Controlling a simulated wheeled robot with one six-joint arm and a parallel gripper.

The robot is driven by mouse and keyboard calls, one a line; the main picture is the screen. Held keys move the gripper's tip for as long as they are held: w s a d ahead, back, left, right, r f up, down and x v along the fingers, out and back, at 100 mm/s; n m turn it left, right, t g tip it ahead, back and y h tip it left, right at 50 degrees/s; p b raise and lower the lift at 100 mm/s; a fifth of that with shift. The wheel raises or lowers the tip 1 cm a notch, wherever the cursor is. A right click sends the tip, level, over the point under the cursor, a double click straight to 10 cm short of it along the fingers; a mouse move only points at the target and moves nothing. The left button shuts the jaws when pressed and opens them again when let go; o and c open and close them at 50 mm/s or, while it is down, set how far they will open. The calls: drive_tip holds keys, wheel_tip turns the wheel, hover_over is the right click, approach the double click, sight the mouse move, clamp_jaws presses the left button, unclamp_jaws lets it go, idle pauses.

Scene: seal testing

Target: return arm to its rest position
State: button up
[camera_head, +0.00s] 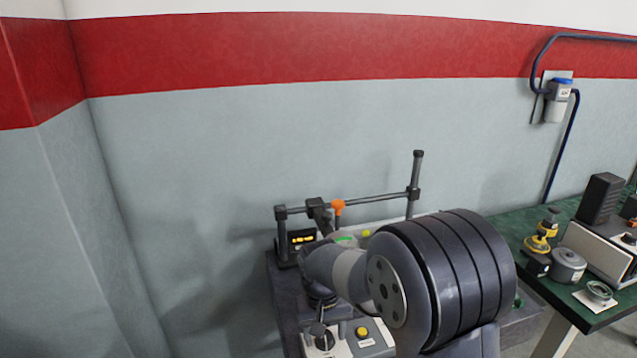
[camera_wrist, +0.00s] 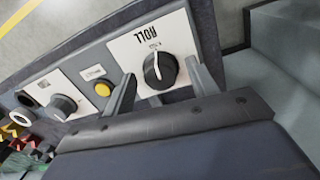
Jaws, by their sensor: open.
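My gripper (camera_wrist: 163,76) is open in the wrist view, one finger on each side of a black rotary knob (camera_wrist: 160,70) with a white pointer line. The knob sits on a white plate (camera_wrist: 135,45) marked ROLL, on the grey control panel. I cannot tell whether the fingers touch the knob. Nothing shows held in the jaws. In the head view my arm (camera_head: 440,275) reaches down over the test bench, and its links hide much of the bench. The knob also shows there (camera_head: 325,340), low on the panel front.
A yellow button (camera_wrist: 102,89) and a second knob (camera_wrist: 62,105) sit on the panel. A green table (camera_head: 528,230) at right holds a yellow-black tool (camera_head: 541,240) and a grey canister (camera_head: 568,265). The wall's left is clear.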

drive_tip(key=n, duration=0.4)
drive_tip(key=shift+d, duration=0.1)
drive_tip(key=n, duration=0.4)
drive_tip(key=shift+n, duration=0.3)
drive_tip(key=n, duration=0.4)
drive_tip(key=shift+d, duration=0.1)
drive_tip(key=shift+w+n+y, duration=0.1)
drive_tip(key=shift+n+y, duration=0.2)
drive_tip(key=shift+n, duration=1.8)
